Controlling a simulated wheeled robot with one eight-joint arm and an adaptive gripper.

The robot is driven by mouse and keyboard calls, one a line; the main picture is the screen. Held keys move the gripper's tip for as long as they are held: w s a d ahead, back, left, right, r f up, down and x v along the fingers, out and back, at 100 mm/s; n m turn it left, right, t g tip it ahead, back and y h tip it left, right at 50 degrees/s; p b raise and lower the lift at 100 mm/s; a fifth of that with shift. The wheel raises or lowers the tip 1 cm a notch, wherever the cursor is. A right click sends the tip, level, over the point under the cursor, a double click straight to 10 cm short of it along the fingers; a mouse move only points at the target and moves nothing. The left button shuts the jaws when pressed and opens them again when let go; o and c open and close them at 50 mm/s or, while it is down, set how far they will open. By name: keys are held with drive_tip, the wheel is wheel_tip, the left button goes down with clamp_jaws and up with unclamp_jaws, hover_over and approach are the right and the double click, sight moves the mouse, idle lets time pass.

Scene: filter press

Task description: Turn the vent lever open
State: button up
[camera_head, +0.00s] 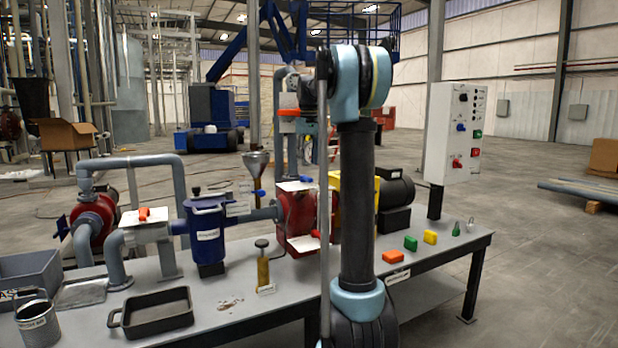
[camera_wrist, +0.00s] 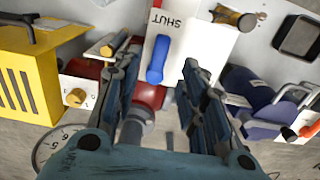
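A blue lever (camera_wrist: 158,60) lies on a white plate (camera_wrist: 200,38) marked SHUT in the wrist view, its narrower end towards the word. A red housing (camera_wrist: 150,97) shows below the plate. In the head view a blue lever (camera_head: 306,179) shows at the white plate on the red housing (camera_head: 297,215); it looks like the same one. My gripper (camera_wrist: 160,62) is open and empty, one finger on each side of the lever in the picture. I cannot tell whether they touch it or how far above it they are.
A yellow box (camera_wrist: 32,75) is left in the wrist view, with a brass knob (camera_wrist: 75,97) beside it. A blue vessel (camera_wrist: 255,95) is right. In the head view, a funnel (camera_head: 257,163) and a brass plunger (camera_head: 263,268) stand nearby. A control box (camera_head: 455,133) stands right.

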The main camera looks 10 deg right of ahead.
sight(308, 177)
wheel_tip(308, 177, down, 7)
drive_tip(key=shift+r, duration=0.2)
idle(0.3)
clamp_jaws()
